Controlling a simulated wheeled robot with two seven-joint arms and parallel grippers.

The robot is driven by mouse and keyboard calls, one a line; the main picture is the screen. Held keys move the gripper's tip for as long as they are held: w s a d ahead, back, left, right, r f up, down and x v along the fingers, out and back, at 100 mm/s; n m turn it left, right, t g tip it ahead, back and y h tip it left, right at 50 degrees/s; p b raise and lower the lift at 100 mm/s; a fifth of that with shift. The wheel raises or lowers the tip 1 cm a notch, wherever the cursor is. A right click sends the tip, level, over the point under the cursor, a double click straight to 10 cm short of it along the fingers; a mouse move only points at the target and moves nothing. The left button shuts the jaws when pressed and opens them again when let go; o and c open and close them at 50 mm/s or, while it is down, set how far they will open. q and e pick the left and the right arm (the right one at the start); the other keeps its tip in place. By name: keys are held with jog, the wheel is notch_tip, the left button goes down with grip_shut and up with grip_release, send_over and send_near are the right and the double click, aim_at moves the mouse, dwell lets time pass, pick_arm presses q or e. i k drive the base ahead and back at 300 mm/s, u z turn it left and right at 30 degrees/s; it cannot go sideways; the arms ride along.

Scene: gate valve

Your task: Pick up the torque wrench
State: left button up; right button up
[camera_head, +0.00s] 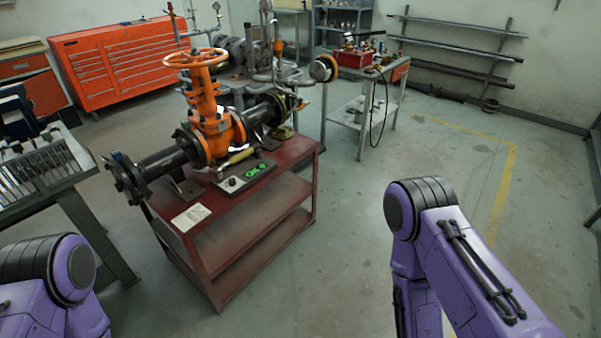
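Several long metal tools (40,165) lie side by side on the grey bench at the left edge. They look like wrenches, but they are too small to tell whether one is the torque wrench. The orange gate valve (212,115) with its handwheel (195,58) stands on a red cart. A tool with a yellowish handle (240,156) lies at the foot of the valve; I cannot tell what it is. Only upper parts of my two purple arms show, at the lower left and lower right. Neither gripper is in view.
The red cart (235,271) stands in the middle, with the grey bench (97,232) left of it. An orange tool chest (120,65) is at the back left. A metal table (347,122) stands behind right. The floor right of the cart is clear.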

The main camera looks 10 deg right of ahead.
aim_at(217, 172)
jog(key=z, duration=0.95)
jog(key=i, duration=2)
jog(key=u, duration=0.7)
